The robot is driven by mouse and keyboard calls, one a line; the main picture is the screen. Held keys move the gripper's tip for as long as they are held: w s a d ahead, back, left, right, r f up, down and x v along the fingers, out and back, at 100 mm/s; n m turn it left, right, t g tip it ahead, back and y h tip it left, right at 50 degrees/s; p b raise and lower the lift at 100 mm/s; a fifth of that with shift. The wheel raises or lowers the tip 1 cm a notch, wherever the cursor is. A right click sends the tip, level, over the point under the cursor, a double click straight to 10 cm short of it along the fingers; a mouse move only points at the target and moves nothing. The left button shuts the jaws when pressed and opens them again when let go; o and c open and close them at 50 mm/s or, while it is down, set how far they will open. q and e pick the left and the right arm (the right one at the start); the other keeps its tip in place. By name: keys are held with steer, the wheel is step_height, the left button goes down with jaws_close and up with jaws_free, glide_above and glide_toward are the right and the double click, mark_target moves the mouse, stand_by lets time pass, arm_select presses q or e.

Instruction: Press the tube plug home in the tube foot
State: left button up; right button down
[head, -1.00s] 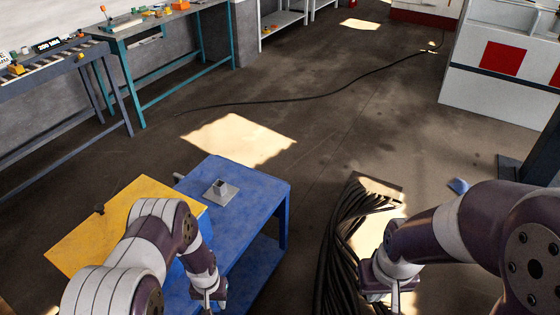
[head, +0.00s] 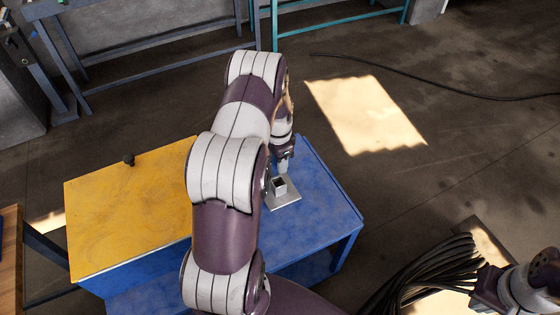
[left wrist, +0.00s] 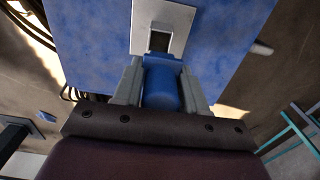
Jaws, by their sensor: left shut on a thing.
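The tube foot (head: 280,187) is a grey square plate with a short square tube standing on it, on the blue cart top. In the left wrist view the foot (left wrist: 168,23) shows the tube's dark square opening. My left gripper (head: 284,162) is beside the tube, just behind it in the head view. In the left wrist view its fingers (left wrist: 160,88) are shut on the blue tube plug (left wrist: 161,86). The plug's end lies close to the opening; I cannot tell if they touch. My right gripper (head: 484,298) is at the bottom right edge, its fingers not clear.
The blue cart top (head: 325,215) has free room to the right of the foot. A yellow panel (head: 130,205) with a dark knob (head: 129,159) adjoins it on the left. Black cables (head: 430,270) lie on the floor at the right. Steel benches stand at the back.

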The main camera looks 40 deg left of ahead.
arm_select(q)
steer(key=shift+w, duration=0.15)
step_height(320, 180, down, 5)
steer(key=b, duration=0.3)
steer(key=shift+f+b, duration=0.35)
steer(key=shift+f, duration=0.15)
steer(key=shift+r+p, duration=0.1)
steer(key=shift+p, duration=0.3)
stand_by(1.0)
steer(key=shift+f+b, duration=0.8)
steer(key=shift+f, duration=0.4)
steer(key=o, duration=1.1)
steer(key=shift+r, duration=0.15)
